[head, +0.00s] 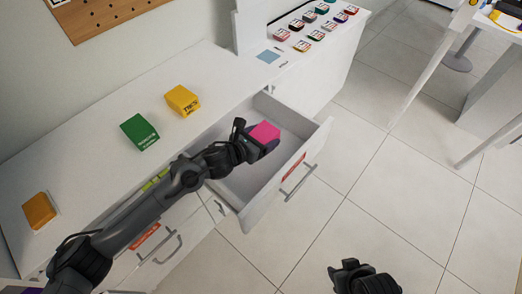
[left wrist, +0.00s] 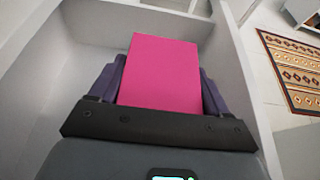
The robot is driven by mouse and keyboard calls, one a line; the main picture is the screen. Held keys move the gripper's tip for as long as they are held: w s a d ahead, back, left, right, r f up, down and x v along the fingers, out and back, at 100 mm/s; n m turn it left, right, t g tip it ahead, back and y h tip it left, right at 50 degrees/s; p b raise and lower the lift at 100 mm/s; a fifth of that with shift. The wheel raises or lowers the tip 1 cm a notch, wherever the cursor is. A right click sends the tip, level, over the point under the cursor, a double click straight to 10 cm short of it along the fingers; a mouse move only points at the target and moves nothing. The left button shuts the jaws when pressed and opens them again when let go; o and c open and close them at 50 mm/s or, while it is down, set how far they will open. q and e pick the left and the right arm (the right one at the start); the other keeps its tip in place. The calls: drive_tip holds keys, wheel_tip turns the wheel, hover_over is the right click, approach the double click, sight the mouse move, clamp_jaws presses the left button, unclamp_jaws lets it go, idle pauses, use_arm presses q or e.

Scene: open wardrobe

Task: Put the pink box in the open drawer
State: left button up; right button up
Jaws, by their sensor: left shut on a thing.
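The pink box (head: 265,133) is in my left gripper (head: 262,143), over the open drawer in the head view. In the left wrist view the pink box (left wrist: 162,72) sits between the two purple fingers of my left gripper (left wrist: 160,85), which are shut on its sides. The open drawer (head: 317,144) is pulled out from the white cabinet, and its grey walls (left wrist: 35,80) surround the box in the left wrist view. The drawer floor shows bare where it is visible. My right gripper (head: 352,272) shows at the bottom of the head view; its fingers are not clear.
A yellow box (head: 182,100), a green box (head: 140,132) and an orange box (head: 39,210) stand on the white cabinet top (head: 95,135). Several small coloured packs (head: 301,45) lie at the back right.

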use_arm(q)
drive_tip(key=shift+f, duration=0.75)
wheel_tip(320, 180, down, 4)
drive_tip(key=shift+f+b, duration=0.1)
drive_tip(key=shift+b, duration=0.85)
drive_tip(key=shift+s+f, duration=0.1)
drive_tip(key=shift+f, duration=0.15)
drive_tip(key=shift+a, duration=0.1)
